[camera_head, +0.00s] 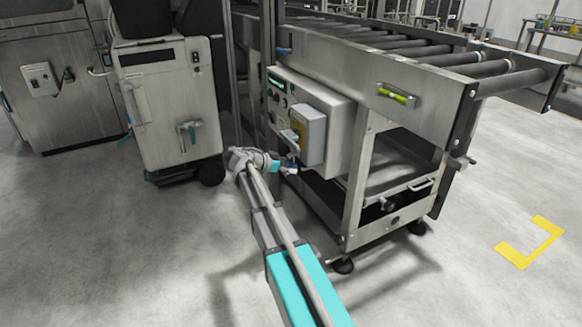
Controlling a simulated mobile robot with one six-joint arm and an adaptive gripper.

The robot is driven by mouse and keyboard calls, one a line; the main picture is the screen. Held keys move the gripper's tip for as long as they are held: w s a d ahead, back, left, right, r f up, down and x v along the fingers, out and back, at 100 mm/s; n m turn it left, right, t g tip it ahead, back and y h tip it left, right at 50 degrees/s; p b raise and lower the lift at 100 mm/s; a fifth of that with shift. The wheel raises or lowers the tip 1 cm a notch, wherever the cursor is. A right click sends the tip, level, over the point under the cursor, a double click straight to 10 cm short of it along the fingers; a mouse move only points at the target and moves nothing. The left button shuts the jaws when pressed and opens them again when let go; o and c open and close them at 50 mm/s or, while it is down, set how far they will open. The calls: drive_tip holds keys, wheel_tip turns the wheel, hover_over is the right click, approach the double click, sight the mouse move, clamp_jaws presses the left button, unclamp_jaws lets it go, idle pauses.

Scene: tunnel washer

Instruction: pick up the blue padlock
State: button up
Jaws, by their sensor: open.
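The space between the fingers is hard to see.
The control cabinet (335,118) is fixed to a steel roller conveyor (425,105) with legs and a lower shelf. A grey wheeled machine (170,105) stands to the left. A blue handle (284,50) sits higher on the frame. The floor in front is clear, with a yellow marking (518,255) at right.

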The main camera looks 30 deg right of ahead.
drive_tip(key=c, duration=1.2)
drive_tip(key=shift+c, duration=0.2)
drive_tip(key=shift+r, duration=0.1)
drive_tip(key=shift+r+p, duration=0.85)
drive_tip(key=shift+p, duration=0.1)
drive_tip(key=a, duration=1.8)
drive_tip(key=shift+s+f, duration=0.2)
drive_tip(key=shift+s, duration=0.1)
